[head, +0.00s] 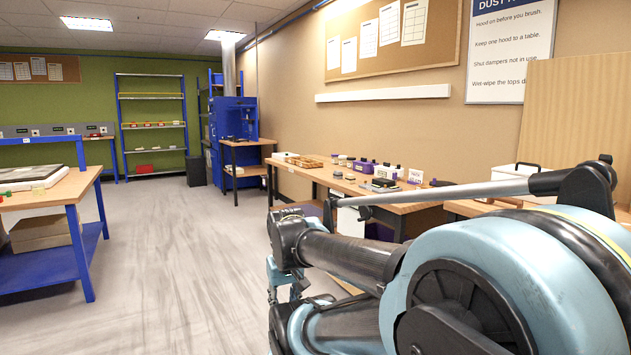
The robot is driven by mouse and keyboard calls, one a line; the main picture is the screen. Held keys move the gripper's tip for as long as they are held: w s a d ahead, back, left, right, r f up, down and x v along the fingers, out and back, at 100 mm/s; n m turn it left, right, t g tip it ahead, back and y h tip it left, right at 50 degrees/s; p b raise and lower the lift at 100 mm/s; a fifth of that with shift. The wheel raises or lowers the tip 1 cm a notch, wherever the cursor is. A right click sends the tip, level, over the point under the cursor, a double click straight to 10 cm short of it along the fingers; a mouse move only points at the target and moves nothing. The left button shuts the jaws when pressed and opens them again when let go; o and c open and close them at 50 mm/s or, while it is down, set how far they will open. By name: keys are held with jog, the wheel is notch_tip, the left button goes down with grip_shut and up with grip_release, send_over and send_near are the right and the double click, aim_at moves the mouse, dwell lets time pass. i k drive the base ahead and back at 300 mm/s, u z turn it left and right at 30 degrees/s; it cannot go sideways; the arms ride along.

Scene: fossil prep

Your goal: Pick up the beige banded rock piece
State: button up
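I cannot make out a beige banded rock piece for certain in the head view. Small items lie on the right-hand wooden bench (405,195), too small to tell apart as rock. My arm fills the lower right and hides part of that bench. My gripper cannot be picked out, so whether it is open or holds anything does not show.
A blue-legged table (83,186) at left bears a pale slab (30,176) and a small yellowish block (38,190). The right bench holds a wooden tray (305,162) and purple containers (364,167). Blue shelving (152,123) stands behind. The middle floor is clear.

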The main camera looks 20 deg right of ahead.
aim_at(350, 179)
jog(key=u, duration=0.15)
jog(key=i, duration=1.1)
jog(key=z, duration=0.3)
jog(key=i, duration=1.05)
jog(key=z, duration=0.95)
jog(key=i, duration=0.7)
jog(key=z, duration=0.35)
